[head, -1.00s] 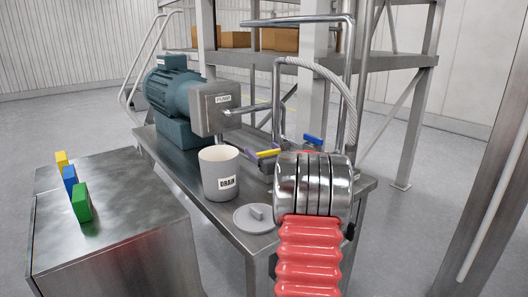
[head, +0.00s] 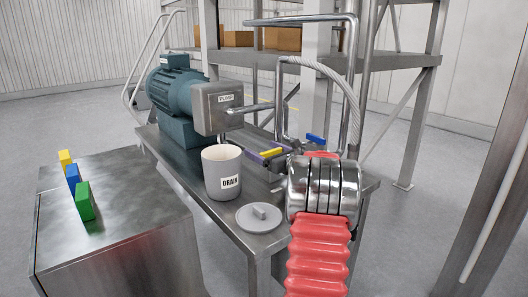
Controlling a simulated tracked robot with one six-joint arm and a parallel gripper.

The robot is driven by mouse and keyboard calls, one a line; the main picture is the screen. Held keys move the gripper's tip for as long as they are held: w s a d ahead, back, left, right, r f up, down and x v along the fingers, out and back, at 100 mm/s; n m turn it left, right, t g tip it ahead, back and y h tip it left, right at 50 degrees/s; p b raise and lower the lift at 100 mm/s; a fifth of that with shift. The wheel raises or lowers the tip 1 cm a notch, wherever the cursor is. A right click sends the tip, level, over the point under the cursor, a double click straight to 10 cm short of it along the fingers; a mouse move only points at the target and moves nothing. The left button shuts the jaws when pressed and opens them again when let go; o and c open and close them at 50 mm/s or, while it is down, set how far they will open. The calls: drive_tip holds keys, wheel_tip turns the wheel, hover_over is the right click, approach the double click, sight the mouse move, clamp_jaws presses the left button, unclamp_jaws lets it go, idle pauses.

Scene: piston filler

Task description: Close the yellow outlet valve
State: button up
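The yellow outlet valve handle (head: 272,153) is a short lever above the metal pipework, just behind the white cup. It looks roughly level, and its tip lies close to a purplish pipe part. A blue valve handle (head: 316,139) stands to its right and a little farther back. My arm, with shiny metal rings and red bellows, fills the lower right of the head view, just right of the yellow handle. My gripper does not show; it seems hidden behind the arm's rings. I cannot see any contact with the handle.
A white cup labelled DRAIN (head: 222,173) and a grey lid (head: 260,217) stand on the metal table (head: 190,175). The teal pump (head: 182,100) is behind. A steel cabinet (head: 120,225) with several coloured blocks is at left. Curved pipes (head: 283,95) rise behind the valves.

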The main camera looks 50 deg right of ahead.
drive_tip(key=shift+o, duration=1)
drive_tip(key=v, duration=1.3)
drive_tip(key=shift+s, duration=0.4)
drive_tip(key=shift+f, duration=0.1)
